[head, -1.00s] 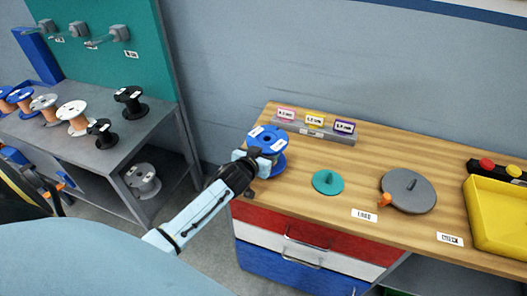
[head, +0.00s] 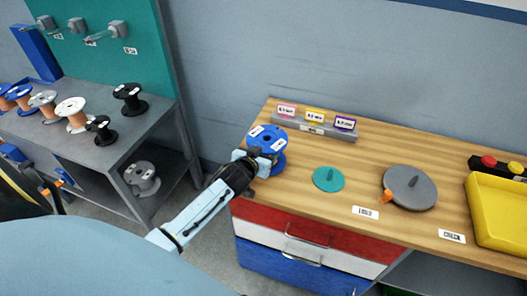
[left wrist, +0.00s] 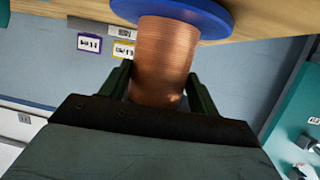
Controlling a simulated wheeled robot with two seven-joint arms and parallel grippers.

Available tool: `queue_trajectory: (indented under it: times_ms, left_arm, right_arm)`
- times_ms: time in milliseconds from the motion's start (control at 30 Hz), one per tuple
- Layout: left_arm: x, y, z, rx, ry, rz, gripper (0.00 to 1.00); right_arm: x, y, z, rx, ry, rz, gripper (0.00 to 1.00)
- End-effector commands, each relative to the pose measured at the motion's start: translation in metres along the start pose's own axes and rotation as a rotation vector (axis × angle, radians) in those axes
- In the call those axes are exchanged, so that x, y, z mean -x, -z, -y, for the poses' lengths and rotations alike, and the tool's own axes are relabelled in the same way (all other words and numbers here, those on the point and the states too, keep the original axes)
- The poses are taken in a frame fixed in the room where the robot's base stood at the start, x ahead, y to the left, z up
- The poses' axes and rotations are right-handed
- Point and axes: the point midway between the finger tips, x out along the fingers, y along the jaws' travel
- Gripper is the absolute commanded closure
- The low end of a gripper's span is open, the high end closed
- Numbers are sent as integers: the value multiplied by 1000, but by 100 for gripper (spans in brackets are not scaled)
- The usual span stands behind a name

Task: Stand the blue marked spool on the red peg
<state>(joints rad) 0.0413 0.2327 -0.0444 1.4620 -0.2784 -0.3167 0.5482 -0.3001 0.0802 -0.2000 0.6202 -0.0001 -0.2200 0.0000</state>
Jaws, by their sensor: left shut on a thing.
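A blue-flanged spool (head: 268,138) with white labels on its top is held by my left gripper (head: 254,164) at the left end of the wooden bench. In the left wrist view, the two fingers sit on either side of the spool's copper-coloured winding (left wrist: 162,60), below a blue flange (left wrist: 180,12). The spool is roughly upright; I cannot tell whether it touches the bench. A teal disc with a short peg (head: 328,178) and a grey disc with a peg (head: 410,187) lie to its right. I cannot make out a red peg. My right gripper is not in view.
The wooden bench (head: 440,168) carries a grey label block (head: 314,130) behind the spool and a yellow tray (head: 500,212) at the right. A red button (head: 515,167) sits behind the tray. Several spools stand on the grey shelf (head: 100,155) at the left.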

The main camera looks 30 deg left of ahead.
Motion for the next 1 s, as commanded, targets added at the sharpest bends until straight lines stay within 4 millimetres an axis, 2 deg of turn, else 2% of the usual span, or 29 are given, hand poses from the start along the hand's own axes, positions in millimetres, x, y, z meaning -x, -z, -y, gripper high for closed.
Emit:
queue_trajectory:
  times_ms: [733, 767, 933, 1000]
  left_arm:
    - [0, -8, 0, 1, 1, 11, 82]
    - [0, -8, 0, 1, 1, 11, 35]
    - [0, -6, 0, 0, 0, 8, 13]
    - [0, -6, 0, 0, 0, 7, 13]
  right_arm:
    - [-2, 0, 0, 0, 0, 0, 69]
    - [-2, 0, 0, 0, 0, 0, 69]
    - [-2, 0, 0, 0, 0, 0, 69]
    - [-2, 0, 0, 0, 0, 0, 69]
